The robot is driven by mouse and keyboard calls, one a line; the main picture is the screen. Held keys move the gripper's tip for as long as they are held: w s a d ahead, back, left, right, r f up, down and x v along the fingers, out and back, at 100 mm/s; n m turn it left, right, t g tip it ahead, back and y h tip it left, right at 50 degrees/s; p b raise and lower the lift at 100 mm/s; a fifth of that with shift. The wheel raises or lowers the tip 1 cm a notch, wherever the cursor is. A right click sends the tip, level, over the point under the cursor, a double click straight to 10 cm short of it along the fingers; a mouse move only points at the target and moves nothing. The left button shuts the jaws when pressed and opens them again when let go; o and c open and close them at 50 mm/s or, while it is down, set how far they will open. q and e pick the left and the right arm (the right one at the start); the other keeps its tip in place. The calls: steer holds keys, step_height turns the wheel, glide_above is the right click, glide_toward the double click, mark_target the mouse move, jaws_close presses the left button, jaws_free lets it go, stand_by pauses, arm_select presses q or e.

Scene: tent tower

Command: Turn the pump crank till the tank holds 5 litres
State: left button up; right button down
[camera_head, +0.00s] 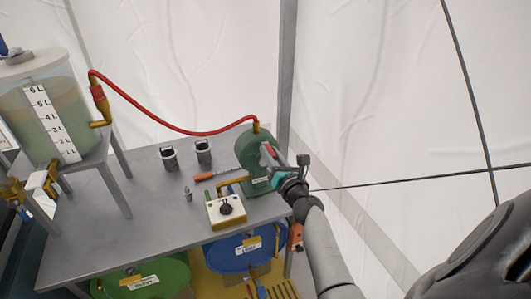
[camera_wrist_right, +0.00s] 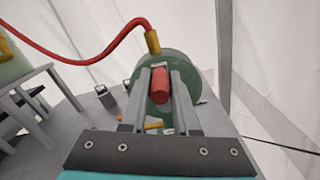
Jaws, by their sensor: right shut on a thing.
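The green pump (camera_head: 252,150) stands at the right end of the grey table. Its red crank handle (camera_head: 269,152) also shows in the wrist view (camera_wrist_right: 160,84), between my right gripper's two fingers. My right gripper (camera_head: 277,160) is shut on this handle, in front of the pump's round body. The clear tank (camera_head: 69,97) stands on a raised grey stand at the left. Its white scale (camera_head: 52,124) runs from 1 L to 6 L. Murky liquid fills much of the tank, its surface near the upper marks; I cannot read the exact level. My left gripper is not in view.
A red hose (camera_head: 176,129) joins the pump to the tank. A white box with a black knob (camera_head: 226,209) and two grey canisters (camera_head: 203,152) stand on the table (camera_head: 110,220). A blue drum (camera_head: 232,256) and a green drum (camera_head: 150,280) are below.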

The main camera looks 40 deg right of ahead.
steer(key=shift+s+d+f+m+p, duration=0.2)
steer(key=shift+d+f+m+p, duration=0.45)
steer(key=shift+m, duration=1.2)
steer(key=shift+s+d+f+m+p, duration=0.15)
steer(key=shift+d+f+m+p, duration=0.45)
steer(key=shift+m, duration=1.3)
steer(key=shift+s+d+f+m+p, duration=0.3)
steer(key=shift+d+m, duration=0.65)
steer(key=shift+m, duration=0.9)
steer(key=shift+w+f, duration=0.1)
steer(key=c, duration=0.7)
jaws_free()
steer(key=shift+o, duration=0.2)
steer(key=p+v, duration=0.2)
steer(key=v, duration=1.3)
steer(key=shift+d, duration=0.1)
